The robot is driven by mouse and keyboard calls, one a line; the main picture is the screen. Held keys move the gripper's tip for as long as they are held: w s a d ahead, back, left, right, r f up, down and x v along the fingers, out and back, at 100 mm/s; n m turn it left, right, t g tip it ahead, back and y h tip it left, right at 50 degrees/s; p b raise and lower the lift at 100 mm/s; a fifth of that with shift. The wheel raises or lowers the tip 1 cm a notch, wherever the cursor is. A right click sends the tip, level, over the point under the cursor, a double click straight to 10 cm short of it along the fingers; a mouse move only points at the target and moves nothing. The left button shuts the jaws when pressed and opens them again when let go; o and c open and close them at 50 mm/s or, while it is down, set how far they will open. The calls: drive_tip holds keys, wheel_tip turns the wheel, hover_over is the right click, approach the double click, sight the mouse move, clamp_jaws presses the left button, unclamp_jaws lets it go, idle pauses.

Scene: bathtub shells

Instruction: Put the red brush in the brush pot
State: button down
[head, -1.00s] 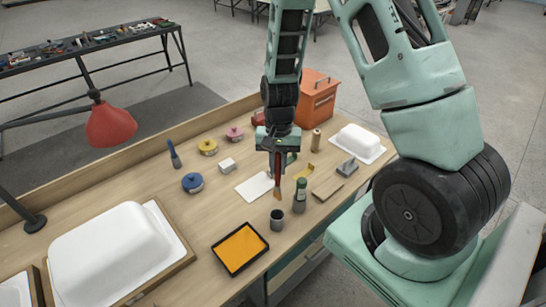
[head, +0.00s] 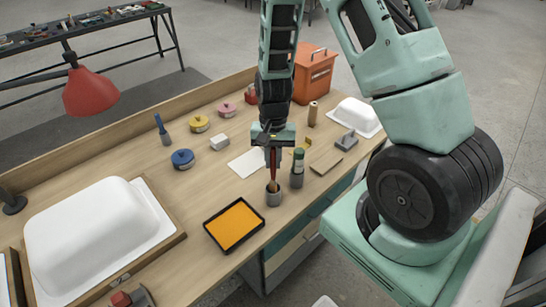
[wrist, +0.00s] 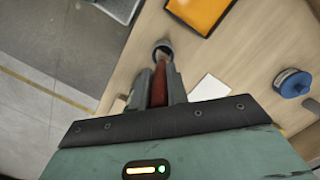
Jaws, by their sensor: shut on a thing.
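My gripper (head: 273,150) is shut on the red brush (head: 273,172), which hangs upright with its tan bristles down. The brush pot (head: 273,198) is a small grey cup near the front edge of the bench. In the head view the bristles overlap the pot's mouth; I cannot tell whether the tip is inside or just above the rim. In the wrist view the brush (wrist: 157,88) shows between my gripper's fingers (wrist: 160,82), with the pot (wrist: 162,47) right at its far end.
A white card (head: 246,163), a blue tin (head: 183,159) and a white tub shell (head: 87,232) are further left. An orange box (head: 315,72) stands behind.

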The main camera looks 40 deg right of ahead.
sight(273, 165)
drive_tip(key=shift+f+b, duration=1.3)
drive_tip(key=shift+f, duration=0.7)
drive_tip(key=c, duration=1.3)
unclamp_jaws()
drive_tip(key=shift+w+d, duration=0.55)
drive_tip(key=shift+w, duration=0.05)
drive_tip(key=shift+a, duration=0.1)
